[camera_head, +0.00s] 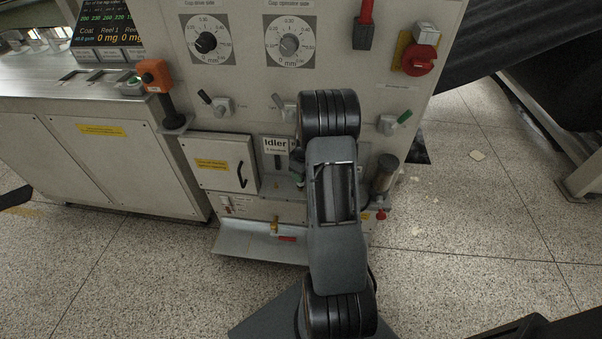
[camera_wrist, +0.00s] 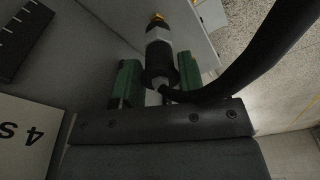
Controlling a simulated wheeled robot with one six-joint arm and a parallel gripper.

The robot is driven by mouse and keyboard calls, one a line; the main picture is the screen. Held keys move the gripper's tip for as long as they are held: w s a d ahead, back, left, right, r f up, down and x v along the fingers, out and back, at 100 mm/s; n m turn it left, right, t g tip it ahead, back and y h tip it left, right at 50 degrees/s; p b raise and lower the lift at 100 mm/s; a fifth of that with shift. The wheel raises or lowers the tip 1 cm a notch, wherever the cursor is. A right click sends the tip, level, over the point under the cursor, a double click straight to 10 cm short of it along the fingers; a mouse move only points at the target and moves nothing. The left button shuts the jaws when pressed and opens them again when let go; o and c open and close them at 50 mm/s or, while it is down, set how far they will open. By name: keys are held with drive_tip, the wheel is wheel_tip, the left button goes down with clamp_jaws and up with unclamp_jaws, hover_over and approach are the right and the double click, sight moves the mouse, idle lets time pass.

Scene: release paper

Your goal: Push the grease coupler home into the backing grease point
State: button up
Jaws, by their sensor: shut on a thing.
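In the wrist view, my gripper (camera_wrist: 158,68) has its two green-padded fingers on either side of the grease coupler (camera_wrist: 158,48). The gripper is shut on the coupler, a pale and black cylinder with a black hose (camera_wrist: 258,62) curving off to the right. A small yellow tip (camera_wrist: 157,18) shows at the coupler's far end. I cannot tell whether it belongs to the coupler or to the backing grease point, nor whether the two touch. In the head view my arm hides most of the gripper and the coupler, in front of the machine panel.
The panel (camera_head: 237,124) carries dials, small levers and a white door (camera_head: 218,162). A ledge (camera_head: 259,243) juts out low at its foot. A clear cylinder (camera_head: 384,174) and a red knob (camera_head: 381,214) sit right of my arm. Floor at right is mostly clear.

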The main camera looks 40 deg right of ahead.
drive_tip(key=shift+f+b, duration=0.65)
drive_tip(key=shift+f, duration=0.25)
drive_tip(key=o, duration=1.1)
drive_tip(key=r+p, duration=0.1)
drive_tip(key=r, duration=0.3)
drive_tip(key=s+r, duration=0.1)
drive_tip(key=r, duration=0.4)
drive_tip(key=r+p, duration=0.1)
drive_tip(key=r, duration=0.3)
drive_tip(key=shift+s+d+r+p, duration=0.25)
drive_tip(key=shift+d+r+p, duration=0.05)
drive_tip(key=shift+d+r, duration=0.05)
